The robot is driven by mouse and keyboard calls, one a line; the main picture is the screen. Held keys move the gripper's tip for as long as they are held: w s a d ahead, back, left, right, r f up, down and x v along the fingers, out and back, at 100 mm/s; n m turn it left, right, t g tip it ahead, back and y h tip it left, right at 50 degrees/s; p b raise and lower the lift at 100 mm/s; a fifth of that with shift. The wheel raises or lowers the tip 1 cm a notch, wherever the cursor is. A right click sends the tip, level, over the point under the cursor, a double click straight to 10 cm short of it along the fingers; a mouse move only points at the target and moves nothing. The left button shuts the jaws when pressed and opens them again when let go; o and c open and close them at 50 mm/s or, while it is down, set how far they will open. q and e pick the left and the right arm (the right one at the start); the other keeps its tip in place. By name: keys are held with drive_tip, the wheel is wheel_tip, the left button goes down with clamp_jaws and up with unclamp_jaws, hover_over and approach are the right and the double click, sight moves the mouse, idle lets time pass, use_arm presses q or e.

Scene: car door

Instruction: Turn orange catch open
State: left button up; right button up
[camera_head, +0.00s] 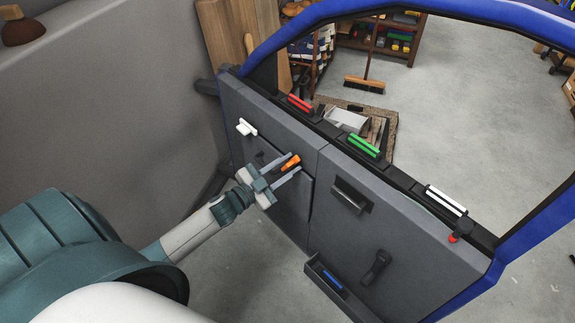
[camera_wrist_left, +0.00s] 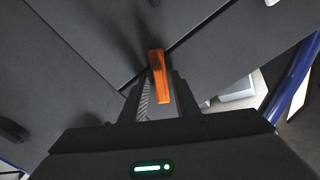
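The orange catch (camera_head: 290,162) is a small bar on the upper left part of the grey car door panel (camera_head: 405,228). My left gripper (camera_head: 292,163) is at the panel with its two fingers apart, one on each side of the catch. In the left wrist view the orange catch (camera_wrist_left: 160,75) stands between the fingers, with a small gap visible beside it. I cannot tell whether either finger touches it. My right gripper is not in view.
A white handle (camera_head: 246,127) is left of the catch. Red (camera_head: 300,104), green (camera_head: 364,146) and white (camera_head: 446,200) bars line the sill. A dark recessed handle (camera_head: 350,197), a black crank (camera_head: 375,267) and a door pocket with a blue item (camera_head: 332,279) are to the right.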

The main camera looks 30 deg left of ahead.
use_arm(q)
clamp_jaws()
